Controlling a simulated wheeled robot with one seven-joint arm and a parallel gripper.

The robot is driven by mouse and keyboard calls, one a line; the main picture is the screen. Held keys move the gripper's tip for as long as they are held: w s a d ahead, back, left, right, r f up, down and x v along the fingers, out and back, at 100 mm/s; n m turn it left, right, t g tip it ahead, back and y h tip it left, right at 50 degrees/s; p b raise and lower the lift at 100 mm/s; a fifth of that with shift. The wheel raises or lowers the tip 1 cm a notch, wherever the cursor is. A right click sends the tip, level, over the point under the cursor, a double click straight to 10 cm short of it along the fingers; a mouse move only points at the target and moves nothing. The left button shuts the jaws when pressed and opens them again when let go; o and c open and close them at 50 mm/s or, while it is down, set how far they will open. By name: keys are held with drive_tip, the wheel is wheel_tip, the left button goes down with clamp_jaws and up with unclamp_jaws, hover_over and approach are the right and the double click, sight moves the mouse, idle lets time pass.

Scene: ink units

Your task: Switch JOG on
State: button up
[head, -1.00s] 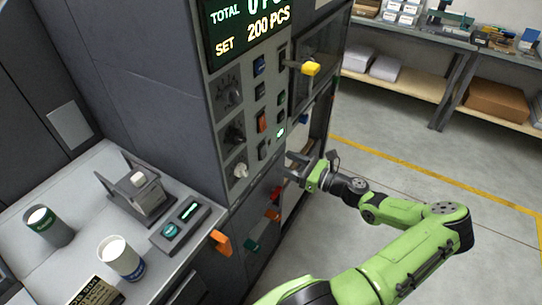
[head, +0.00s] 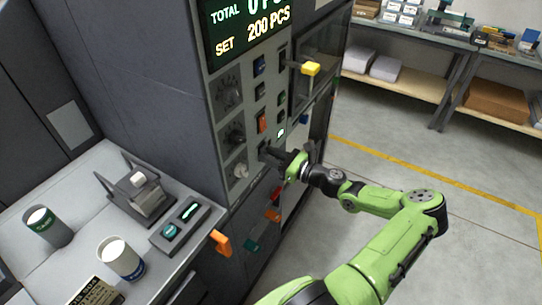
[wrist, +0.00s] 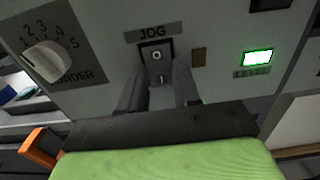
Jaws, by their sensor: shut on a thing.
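The JOG switch (wrist: 157,56) sits under its JOG label (wrist: 156,32) on the machine's grey panel. Its plate is dark with a bright round part, and a short lever seems to point down from it. My gripper (wrist: 158,92) reaches up to it from below, with a dark finger on each side, shut on the lever. The fingers hide part of the lever. In the head view my gripper (head: 266,153) is at the panel's lower part and covers the JOG switch there.
A white numbered knob (wrist: 44,62) is left of JOG and a lit green indicator (wrist: 257,58) is right. An orange handle (wrist: 40,146) juts out at lower left. In the head view a yellow handle (head: 311,69) sticks out above. The floor at right is clear.

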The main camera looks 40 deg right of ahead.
drive_tip(key=t+b, duration=0.1)
drive_tip(key=t+y+b, duration=0.1)
drive_tip(key=b, duration=0.1)
drive_tip(key=shift+f+t+b, duration=0.3)
drive_tip(key=shift+f+t, duration=0.05)
drive_tip(key=shift+t, duration=0.05)
drive_tip(key=o, duration=1.1)
drive_tip(key=shift+c, duration=0.2)
drive_tip(key=v, duration=1.5)
drive_tip(key=shift+s, duration=0.35)
drive_tip(key=shift+d, duration=0.1)
